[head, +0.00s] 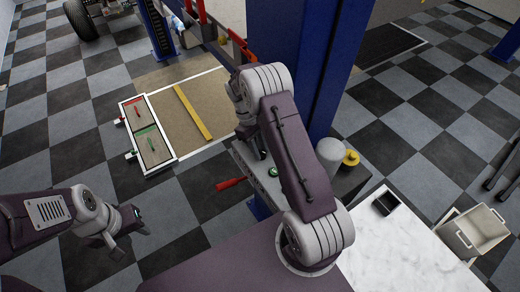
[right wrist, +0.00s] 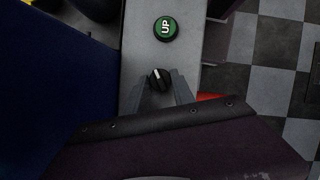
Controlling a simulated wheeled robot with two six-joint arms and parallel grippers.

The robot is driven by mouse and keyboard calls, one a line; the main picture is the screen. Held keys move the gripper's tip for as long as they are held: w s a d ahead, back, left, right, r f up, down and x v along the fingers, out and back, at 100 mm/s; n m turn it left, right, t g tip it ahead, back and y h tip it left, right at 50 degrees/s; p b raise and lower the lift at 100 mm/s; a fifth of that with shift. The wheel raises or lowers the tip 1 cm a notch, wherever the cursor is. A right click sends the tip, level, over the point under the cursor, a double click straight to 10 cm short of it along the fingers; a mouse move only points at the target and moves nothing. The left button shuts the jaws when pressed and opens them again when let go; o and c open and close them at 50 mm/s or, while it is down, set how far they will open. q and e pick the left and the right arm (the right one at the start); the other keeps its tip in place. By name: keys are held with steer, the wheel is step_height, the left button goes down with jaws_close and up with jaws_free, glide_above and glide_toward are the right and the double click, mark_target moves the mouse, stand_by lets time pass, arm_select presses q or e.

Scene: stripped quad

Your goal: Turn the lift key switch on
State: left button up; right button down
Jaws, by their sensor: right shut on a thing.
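The lift key switch, a black knob with a white mark (right wrist: 159,78), sits on the grey control panel below the green UP button (right wrist: 166,28) in the right wrist view. Its white mark points nearly straight up, leaning slightly left. My right gripper (right wrist: 161,88) has a finger on either side of the knob and is shut on it. In the head view the right gripper (head: 257,150) is at the panel, and my arm hides the switch. The green button (head: 273,171) shows beside it. My left gripper (head: 133,236) hangs empty over the floor, its fingers apart.
A blue lift post (head: 325,70) stands just behind the panel. A red-handled lever (head: 231,183) sticks out to the panel's left. A grey cylinder (head: 329,152) and a yellow-topped item (head: 351,158) stand right. A white marble top (head: 400,240) holds a small black tray (head: 386,203).

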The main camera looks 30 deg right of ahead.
steer(key=c, duration=1.1)
jaws_free()
steer(key=b+v, duration=0.2)
steer(key=v, duration=0.7)
